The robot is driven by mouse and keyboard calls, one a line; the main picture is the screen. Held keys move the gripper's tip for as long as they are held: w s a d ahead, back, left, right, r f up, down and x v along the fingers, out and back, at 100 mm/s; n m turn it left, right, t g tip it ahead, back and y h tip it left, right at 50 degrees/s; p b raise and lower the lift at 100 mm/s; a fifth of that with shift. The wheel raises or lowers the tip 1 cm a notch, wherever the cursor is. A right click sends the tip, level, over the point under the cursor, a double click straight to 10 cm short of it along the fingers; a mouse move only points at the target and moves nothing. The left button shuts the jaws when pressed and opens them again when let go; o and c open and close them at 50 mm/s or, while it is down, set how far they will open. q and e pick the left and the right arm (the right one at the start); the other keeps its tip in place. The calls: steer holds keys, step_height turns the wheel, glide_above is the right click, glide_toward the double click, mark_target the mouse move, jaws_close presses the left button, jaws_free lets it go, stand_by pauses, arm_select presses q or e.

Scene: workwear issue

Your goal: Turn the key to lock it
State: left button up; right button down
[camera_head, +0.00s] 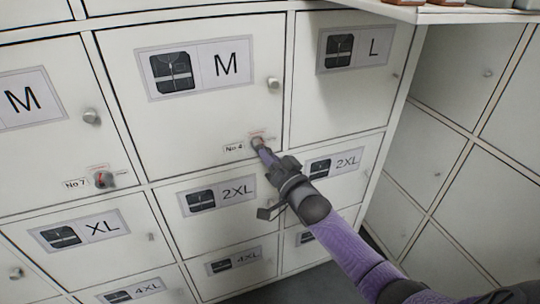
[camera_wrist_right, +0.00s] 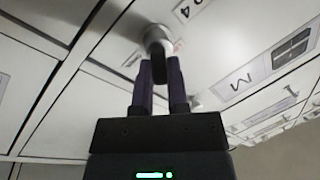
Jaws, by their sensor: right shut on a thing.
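The key (camera_head: 257,143) sits in the lock of the locker door marked M (camera_head: 200,110), beside the "No 4" label (camera_head: 234,148). My right gripper (camera_head: 262,150) reaches up from the lower right and is shut on the key. In the right wrist view, the fingers (camera_wrist_right: 158,85) close on the dark key bow (camera_wrist_right: 131,69) in front of the round metal lock (camera_wrist_right: 157,40). The fingers hide part of the key, and its exact turn angle is hard to tell. The door lies flush with its neighbours. My left gripper is not in view.
A second lock with a red mark (camera_head: 104,179) is on the door at left, by the "No 7" label (camera_head: 76,184). Round knobs (camera_head: 273,83) stick out of the doors. A shelf edge (camera_head: 440,14) juts out at top right. More lockers (camera_head: 440,150) stand at right.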

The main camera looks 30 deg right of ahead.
steer(key=n, duration=0.1)
steer(key=n+p, duration=0.1)
steer(key=shift+r+n, duration=0.3)
steer(key=shift+r, duration=0.05)
steer(key=shift+f+n+g, duration=0.1)
steer(key=shift+n+g, duration=0.2)
steer(key=shift+n, duration=0.1)
steer(key=n, duration=0.1)
steer(key=n+p, duration=0.1)
steer(key=shift+w+r+n+y+p, duration=0.1)
steer(key=shift+r+n+y+p, duration=0.1)
steer(key=shift+n+y+p, duration=0.1)
steer(key=shift+n+g+p, duration=0.45)
steer(key=shift+n+g, duration=0.05)
steer(key=shift+n, duration=0.4)
